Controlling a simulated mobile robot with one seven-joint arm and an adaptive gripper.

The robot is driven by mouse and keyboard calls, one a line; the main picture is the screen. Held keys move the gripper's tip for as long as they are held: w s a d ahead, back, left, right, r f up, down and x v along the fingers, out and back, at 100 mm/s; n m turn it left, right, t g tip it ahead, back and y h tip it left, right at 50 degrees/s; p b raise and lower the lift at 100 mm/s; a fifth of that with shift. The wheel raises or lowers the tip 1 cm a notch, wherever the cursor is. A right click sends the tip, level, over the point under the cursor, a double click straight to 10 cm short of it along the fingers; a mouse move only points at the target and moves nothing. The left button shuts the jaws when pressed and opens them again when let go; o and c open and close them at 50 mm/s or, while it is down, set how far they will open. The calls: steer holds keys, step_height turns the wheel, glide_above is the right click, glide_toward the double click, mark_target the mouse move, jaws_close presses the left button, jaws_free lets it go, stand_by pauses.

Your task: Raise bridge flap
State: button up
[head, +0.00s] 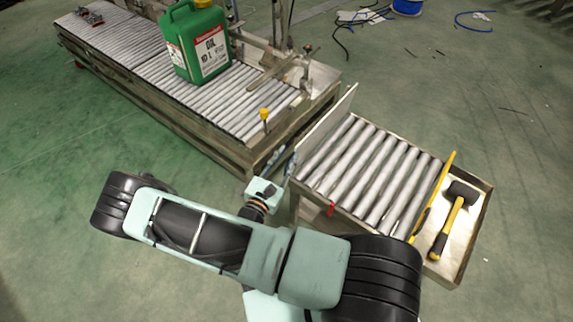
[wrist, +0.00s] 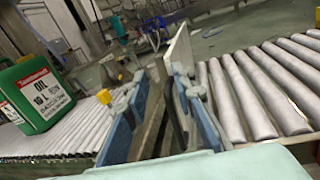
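A thin pale plate (head: 327,122), which looks like the bridge flap, stands steeply along the left end of the short roller table, beside the gap to the long conveyor. It also shows in the wrist view (wrist: 179,48), beyond my gripper, its lower part hidden by the right finger. Contact with the plate cannot be told.
The long roller conveyor (head: 160,62) carries a green oil canister (head: 196,42). A yellow-topped pin (head: 264,117) stands at its near corner. The short roller table (head: 370,165) has a tray at right with a mallet (head: 452,217). Cables and a blue spool (head: 406,6) lie behind; nearby floor is clear.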

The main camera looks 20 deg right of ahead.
steer(key=shift+r, duration=1.9)
